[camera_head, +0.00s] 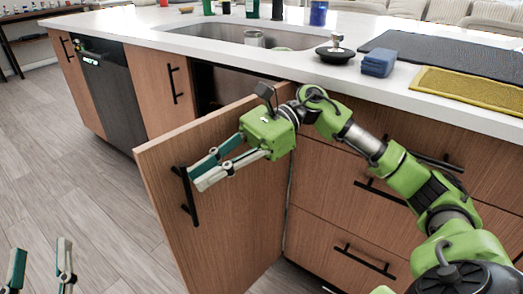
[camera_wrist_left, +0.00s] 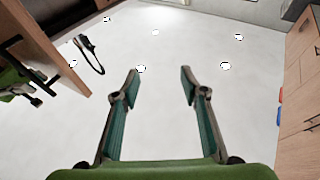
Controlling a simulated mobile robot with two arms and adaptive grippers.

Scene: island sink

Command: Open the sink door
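The sink door (camera_head: 225,215) is a brown wood cabinet door below the sink. It stands swung well out from the counter, and part of the dark opening (camera_head: 228,88) shows behind it. Its black bar handle (camera_head: 191,207) is upright on the outer face near the free edge. My right gripper (camera_head: 193,178) reaches over the door from the right; its fingers close together at the handle's upper part and appear shut on it. The door also shows at the left of the left wrist view (camera_wrist_left: 38,42). My left gripper (camera_head: 40,246) is open and empty at the bottom left, apart from the door.
The metal sink (camera_head: 215,33) is set in the white counter, with a can in it. A blue sponge (camera_head: 378,62) and a yellow mat (camera_head: 470,88) lie right of it. Drawers flank the opening on the right, a dark dishwasher (camera_head: 108,95) on the left. Floor at left is clear.

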